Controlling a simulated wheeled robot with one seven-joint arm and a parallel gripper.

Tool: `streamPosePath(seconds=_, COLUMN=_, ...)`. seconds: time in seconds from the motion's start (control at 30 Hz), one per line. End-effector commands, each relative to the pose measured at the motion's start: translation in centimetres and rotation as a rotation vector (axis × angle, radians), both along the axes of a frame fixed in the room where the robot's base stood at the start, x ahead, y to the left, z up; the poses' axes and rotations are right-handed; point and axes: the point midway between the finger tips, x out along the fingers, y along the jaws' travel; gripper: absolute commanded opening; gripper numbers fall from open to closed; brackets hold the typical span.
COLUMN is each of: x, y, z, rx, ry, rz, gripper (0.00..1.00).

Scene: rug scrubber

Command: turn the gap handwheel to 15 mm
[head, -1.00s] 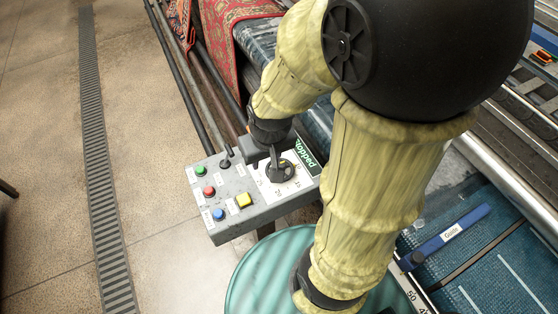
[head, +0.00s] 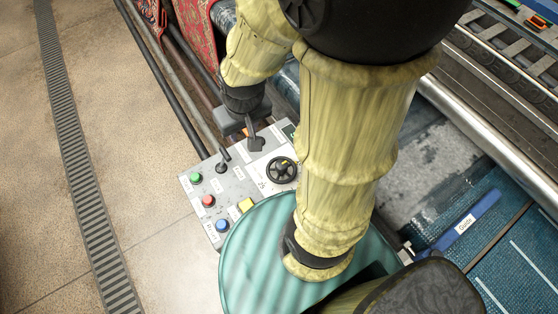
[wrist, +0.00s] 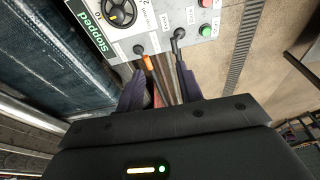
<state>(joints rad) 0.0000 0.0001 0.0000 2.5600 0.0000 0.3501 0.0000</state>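The gap handwheel (head: 282,169) is a black spoked wheel with a yellow mark, set on a white dial plate of the grey control box. It also shows in the wrist view (wrist: 122,12), cut by the top edge. Some dial numbers are visible, but I cannot read a setting for certain. My gripper (head: 254,136) is beside the wheel, at the box's back edge, apart from it. In the wrist view its two dark fingers (wrist: 161,88) are spread with no part of the wheel between them; an orange stub shows beyond them.
The box has green (head: 195,178), red (head: 208,201), blue (head: 222,225) and yellow (head: 246,205) buttons and a black lever (head: 222,161). A display (wrist: 88,30) reads "Stopped". A teal round drum (head: 240,255) stands close in front. Rails and a patterned rug lie behind.

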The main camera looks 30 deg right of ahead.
Motion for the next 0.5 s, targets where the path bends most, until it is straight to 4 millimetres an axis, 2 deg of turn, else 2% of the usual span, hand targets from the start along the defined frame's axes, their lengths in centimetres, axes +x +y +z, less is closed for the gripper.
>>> streamPosePath(seconds=0.07, x=0.0, y=0.0, z=0.0, rx=0.0, ry=0.0, rz=0.0, gripper=0.36)
streamPosePath(seconds=0.2, x=0.1, y=0.1, z=-0.3, rx=-0.003, ry=0.01, rz=0.015, gripper=0.59)
streamPosePath(seconds=0.37, x=0.5, y=0.5, z=-2.3, rx=-0.035, ry=0.092, rz=0.118, gripper=0.59)
streamPosePath(seconds=0.5, x=1.0, y=1.1, z=-5.6, rx=-0.104, ry=0.232, rz=0.31, gripper=0.59)
